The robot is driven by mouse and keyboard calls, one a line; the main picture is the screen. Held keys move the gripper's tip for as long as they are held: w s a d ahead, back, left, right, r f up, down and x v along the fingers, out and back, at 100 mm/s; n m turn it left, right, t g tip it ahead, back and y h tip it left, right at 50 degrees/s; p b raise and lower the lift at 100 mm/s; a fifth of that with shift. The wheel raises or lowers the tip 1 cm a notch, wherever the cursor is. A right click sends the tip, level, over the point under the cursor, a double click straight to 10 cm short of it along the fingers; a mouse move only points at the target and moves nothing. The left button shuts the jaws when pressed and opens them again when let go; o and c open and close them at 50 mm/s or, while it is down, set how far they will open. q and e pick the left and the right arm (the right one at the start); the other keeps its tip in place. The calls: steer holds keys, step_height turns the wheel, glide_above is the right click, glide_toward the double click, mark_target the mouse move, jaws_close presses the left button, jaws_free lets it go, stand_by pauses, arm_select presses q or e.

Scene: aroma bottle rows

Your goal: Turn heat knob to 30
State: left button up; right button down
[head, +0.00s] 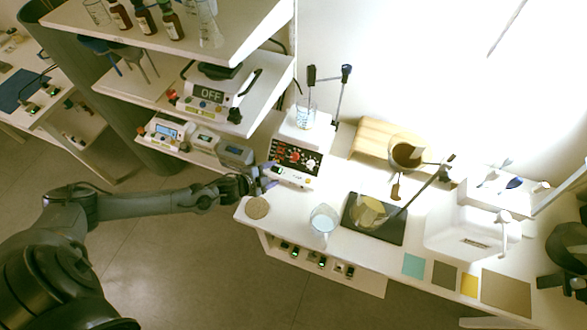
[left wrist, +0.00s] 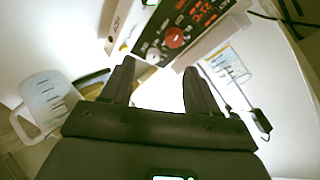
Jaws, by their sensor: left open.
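The hotplate (head: 297,157) stands on the white bench with a dark front panel, red lit digits and knobs; a beaker (head: 306,114) is on its top. I cannot read which knob is heat or the exact setting. My left gripper (head: 266,177) is in front of the panel's left side. In the left wrist view its fingers (left wrist: 158,78) are apart and empty, short of the knobs. A dark part of my right arm (head: 565,285) shows at the right edge; its jaws are unclear.
A jug of bluish liquid (head: 323,220) and a dark tray (head: 360,218) stand to the right of the hotplate. A round tan pad (head: 257,207) lies at the bench corner. A shelf unit (head: 165,87) at the left holds another device reading OFF (head: 208,94).

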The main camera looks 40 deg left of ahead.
mark_target(294, 158)
arm_select(q)
steer(key=b+x, duration=0.1)
steer(key=x, duration=0.3)
steer(key=a+r+b+x, duration=0.1)
steer(key=x, duration=0.3)
steer(key=w+x, duration=0.1)
steer(key=x, duration=0.3)
steer(key=shift+w+a+r+b, duration=0.1)
steer(key=shift+a+r+b, duration=0.05)
steer(key=shift+r+b, duration=0.25)
arm_select(e)
step_height(294, 158, down, 4)
steer(key=shift+r, duration=0.2)
arm_select(q)
steer(key=c, duration=1)
steer(key=shift+c, duration=0.2)
arm_select(e)
steer(key=shift+a, duration=0.1)
